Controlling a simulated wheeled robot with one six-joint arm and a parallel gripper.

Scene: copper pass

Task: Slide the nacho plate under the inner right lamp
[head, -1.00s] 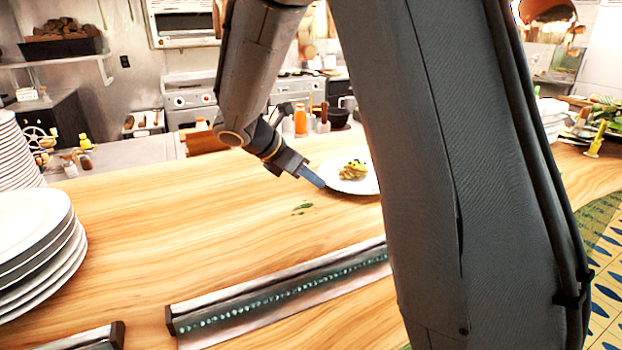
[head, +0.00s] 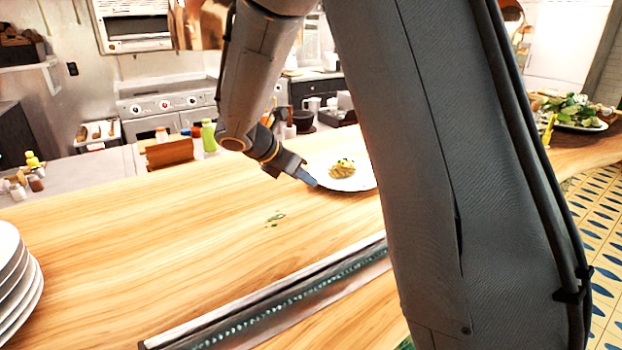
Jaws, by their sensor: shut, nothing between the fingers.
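The nacho plate (head: 350,184) is a white round plate with a small heap of yellow food with green bits (head: 343,168) on it. It lies flat on the wooden counter, and my arm hides its right part. My gripper (head: 312,182) is shut and empty, low over the counter at the plate's left edge. Its tip looks to be touching or very near the rim; I cannot tell which. A copper-coloured shape (head: 200,24) at the top, partly cut off, may be a lamp. Another copper piece (head: 511,12) shows at the top right. I cannot tell which is the inner right lamp.
A stack of white plates (head: 18,280) stands at the left edge. A long metal rail (head: 270,305) lies across the counter's front. Green scraps (head: 274,218) lie left of the plate. A plate of greens (head: 575,112) is at the far right.

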